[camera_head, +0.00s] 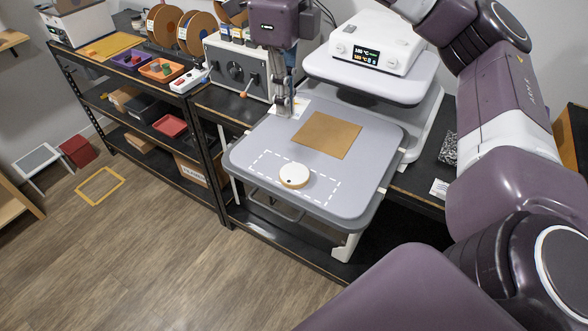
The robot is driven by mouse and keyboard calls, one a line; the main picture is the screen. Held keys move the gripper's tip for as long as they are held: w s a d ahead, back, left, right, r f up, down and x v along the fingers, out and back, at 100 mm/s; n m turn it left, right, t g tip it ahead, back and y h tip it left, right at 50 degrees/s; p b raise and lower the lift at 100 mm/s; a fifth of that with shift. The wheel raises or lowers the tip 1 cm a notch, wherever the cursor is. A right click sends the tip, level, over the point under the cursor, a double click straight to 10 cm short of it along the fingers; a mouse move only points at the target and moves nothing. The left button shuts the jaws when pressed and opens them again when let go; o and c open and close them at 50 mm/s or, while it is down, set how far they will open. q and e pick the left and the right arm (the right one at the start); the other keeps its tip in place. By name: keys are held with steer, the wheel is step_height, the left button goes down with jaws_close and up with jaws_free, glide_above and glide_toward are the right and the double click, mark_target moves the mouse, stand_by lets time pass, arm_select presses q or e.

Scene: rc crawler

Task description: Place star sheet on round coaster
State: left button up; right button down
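A grey rounded table top holds a round white coaster (294,175) with a small dark spot and a tan rim. The coaster lies flat inside a dashed white rectangle near the front. Behind it lies a flat brown square sheet (326,135). A small pale sheet (302,104) shows at the table's back left, partly hidden by my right gripper (284,108). No star can be made out on either sheet. My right gripper points down with its fingertips at the pale sheet. Its fingers are seen edge-on, so their opening and any grip are unclear. My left gripper is out of view.
A white machine with a display (378,42) stands behind the grey table top (375,195). A grey box with a dial (238,68) is at its back left. A dark shelf at left holds spools and colored trays. The table's front is clear around the coaster.

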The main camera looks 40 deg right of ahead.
steer(key=shift+d+r+m, duration=0.25)
steer(key=shift+r+m, duration=0.4)
steer(key=shift+m, duration=0.15)
steer(key=b, duration=0.2)
glide_toward(289, 183)
steer(key=shift+f+p, duration=0.7)
steer(key=shift+f, duration=0.15)
step_height(289, 183, down, 5)
steer(key=shift+r+p, duration=0.15)
steer(key=shift+p, duration=0.45)
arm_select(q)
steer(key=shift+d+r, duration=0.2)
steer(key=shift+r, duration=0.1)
arm_select(e)
steer(key=shift+f+b, duration=0.3)
steer(key=shift+b, duration=0.05)
steer(key=c, duration=2.2)
jaws_free()
steer(key=shift+r, duration=0.1)
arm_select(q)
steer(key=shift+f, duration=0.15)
arm_select(e)
steer(key=shift+o, duration=0.2)
